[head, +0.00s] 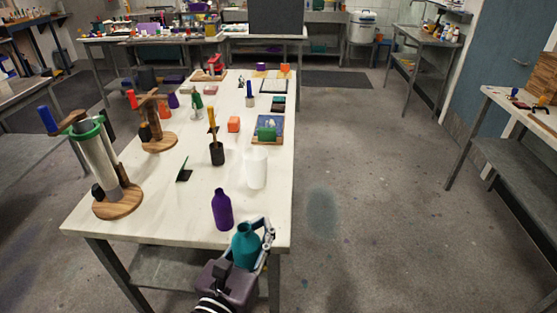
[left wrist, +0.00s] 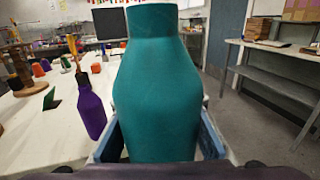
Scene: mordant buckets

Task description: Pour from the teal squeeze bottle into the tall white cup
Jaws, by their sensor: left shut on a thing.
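The teal squeeze bottle (head: 245,246) is upright between the fingers of my left gripper (head: 262,238), which is shut on it at the near right corner of the table. The bottle also fills the middle of the left wrist view (left wrist: 157,95), with a finger on each side. The tall white cup (head: 256,171) stands upright on the table, farther back than the bottle. I cannot see into the cup. I do not make out the cup in the left wrist view. My right gripper is not in view.
A purple bottle (head: 222,209) stands on the white table (head: 150,205) between my gripper and the cup, slightly left. A dark pot with a yellow-handled tool (head: 217,153) stands left of the cup. A tall metal cylinder on a wooden base (head: 118,203) stands at the left. Floor is clear to the right.

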